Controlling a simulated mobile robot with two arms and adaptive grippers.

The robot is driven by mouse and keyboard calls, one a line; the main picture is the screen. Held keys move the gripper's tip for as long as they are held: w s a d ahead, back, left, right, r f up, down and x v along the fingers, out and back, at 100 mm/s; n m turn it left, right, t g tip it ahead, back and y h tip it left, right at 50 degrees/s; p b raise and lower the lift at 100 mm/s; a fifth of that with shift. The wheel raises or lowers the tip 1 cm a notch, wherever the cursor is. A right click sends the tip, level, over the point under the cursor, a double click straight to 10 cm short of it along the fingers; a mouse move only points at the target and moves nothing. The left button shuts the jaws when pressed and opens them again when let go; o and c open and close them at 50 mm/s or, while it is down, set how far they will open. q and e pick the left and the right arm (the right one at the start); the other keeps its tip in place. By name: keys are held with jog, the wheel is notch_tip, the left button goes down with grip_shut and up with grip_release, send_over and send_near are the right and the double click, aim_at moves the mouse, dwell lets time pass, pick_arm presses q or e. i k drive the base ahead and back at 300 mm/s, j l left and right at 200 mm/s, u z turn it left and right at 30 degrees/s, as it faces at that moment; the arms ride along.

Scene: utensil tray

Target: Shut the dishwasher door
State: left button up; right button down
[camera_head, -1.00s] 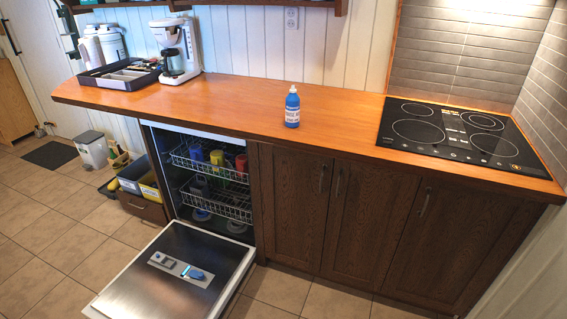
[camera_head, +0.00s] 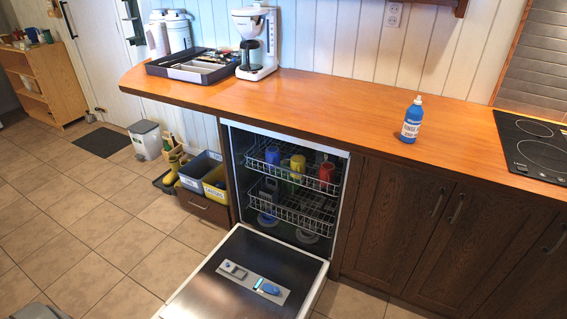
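The dishwasher door (camera_head: 226,292) hangs fully open, lying flat just above the floor at the bottom of the head view. Its dark inner face carries a detergent dispenser (camera_head: 254,281) with a blue part. The dishwasher (camera_head: 345,196) is open behind it. Its upper rack (camera_head: 303,187) holds blue, yellow and red cups, and its lower rack (camera_head: 316,220) holds several dishes that are hard to make out. Both racks appear to sit inside the cavity. Neither of my grippers shows in the head view.
The wooden counter (camera_head: 330,103) runs above, with a blue bottle (camera_head: 411,121), a coffee maker (camera_head: 254,45) and a utensil tray (camera_head: 160,69). Yellow and dark bins (camera_head: 214,187) stand left of the dishwasher. Tiled floor (camera_head: 100,235) is free at the left.

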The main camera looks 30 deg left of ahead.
aim_at(210, 292)
jog(key=j, duration=2.5)
jog(key=k+l+u, duration=0.15)
jog(key=l, duration=0.3)
jog(key=k+l+u, duration=0.1)
jog(key=l, duration=0.3)
jog(key=k+l+u, duration=0.15)
jog(key=l, duration=0.25)
jog(key=k+l+u, duration=0.15)
jog(key=k+l, duration=0.15)
jog(key=k+l+u, duration=0.1)
jog(key=l, duration=0.35)
jog(key=k, duration=0.1)
